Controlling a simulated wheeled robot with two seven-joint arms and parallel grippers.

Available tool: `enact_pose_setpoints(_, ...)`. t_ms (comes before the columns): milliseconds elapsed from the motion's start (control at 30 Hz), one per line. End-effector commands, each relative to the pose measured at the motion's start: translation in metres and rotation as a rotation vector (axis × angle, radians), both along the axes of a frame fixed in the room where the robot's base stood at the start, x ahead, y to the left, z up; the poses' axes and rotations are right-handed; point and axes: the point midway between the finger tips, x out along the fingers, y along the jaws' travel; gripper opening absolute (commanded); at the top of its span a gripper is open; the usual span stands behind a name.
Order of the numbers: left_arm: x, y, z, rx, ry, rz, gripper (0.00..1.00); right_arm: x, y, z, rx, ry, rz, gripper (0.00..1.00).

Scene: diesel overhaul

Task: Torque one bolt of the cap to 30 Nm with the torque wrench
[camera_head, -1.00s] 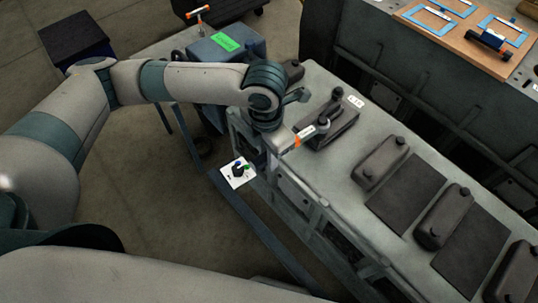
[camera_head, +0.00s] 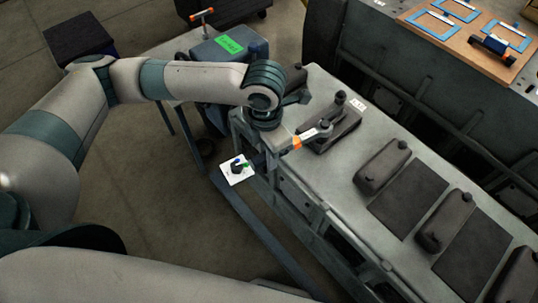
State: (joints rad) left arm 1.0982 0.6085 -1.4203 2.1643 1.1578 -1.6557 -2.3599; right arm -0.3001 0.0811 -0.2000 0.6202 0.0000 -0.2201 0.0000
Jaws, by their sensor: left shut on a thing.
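My left gripper (camera_head: 278,138) is at the near left edge of the grey engine block. It is shut on the torque wrench (camera_head: 297,142), which shows an orange part and a white label. The wrench points right, towards the dark cap (camera_head: 345,130) at the block's left end. Its far end overlaps the near bolt (camera_head: 325,127) in this view; I cannot tell whether it is seated on it. The other bolt of this cap (camera_head: 340,97) stands clear behind. The gripper's fingertips are largely hidden by the wrist. My right gripper is not in view.
Further dark caps (camera_head: 382,166) lie along the block (camera_head: 425,165) to the right, beside dark rectangular patches. A side table holds a blue-grey case with a green label (camera_head: 230,43). A wooden board (camera_head: 460,35) is behind.

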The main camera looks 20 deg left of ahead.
Motion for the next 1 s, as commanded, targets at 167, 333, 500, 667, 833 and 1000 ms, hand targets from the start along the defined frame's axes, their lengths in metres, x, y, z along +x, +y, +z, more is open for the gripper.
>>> enact_pose_setpoints(167,0.003,0.0038,-0.0005,0.005,-0.001,-0.01,0.0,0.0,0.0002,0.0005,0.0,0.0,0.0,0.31)
enact_pose_setpoints(333,0.0027,0.0038,-0.0007,0.005,-0.001,-0.01,0.0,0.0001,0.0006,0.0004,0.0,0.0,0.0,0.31)
enact_pose_setpoints(500,0.0036,0.0048,-0.0006,0.005,-0.001,-0.015,0.0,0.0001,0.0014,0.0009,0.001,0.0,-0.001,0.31)
enact_pose_setpoints(667,0.0064,0.008,-0.0007,0.007,-0.001,-0.034,0.0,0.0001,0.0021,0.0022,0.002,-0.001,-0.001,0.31)
enact_pose_setpoints(833,0.0081,0.0097,-0.0013,0.007,-0.001,-0.046,0.0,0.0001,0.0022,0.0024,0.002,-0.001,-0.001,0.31)
enact_pose_setpoints(1000,0.0081,0.0097,-0.0014,0.007,0.0,-0.046,0.0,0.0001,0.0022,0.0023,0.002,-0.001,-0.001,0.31)
